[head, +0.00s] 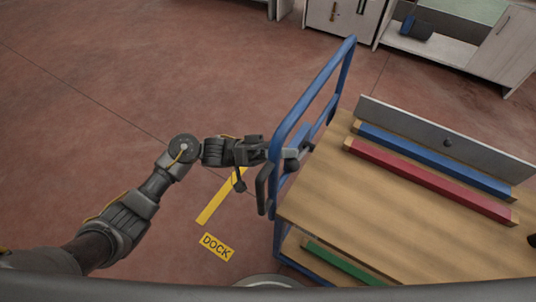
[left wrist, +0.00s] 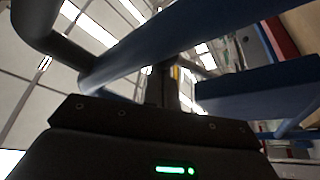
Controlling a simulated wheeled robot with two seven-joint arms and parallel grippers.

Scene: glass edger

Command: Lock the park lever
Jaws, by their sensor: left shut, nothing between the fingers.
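My left gripper (head: 268,152) reaches in from the left to the blue push-handle frame (head: 300,102) of the cart. In the left wrist view the dark closed fingers (left wrist: 162,86) point up beside a blue frame tube (left wrist: 190,32). My right gripper is in neither view.
The cart's wooden deck (head: 400,235) carries a blue bar (head: 430,160), a red bar (head: 425,180) and a grey panel (head: 450,143). A green bar (head: 340,263) lies on the lower shelf. A dark curved handle (head: 262,190) juts from the frame.

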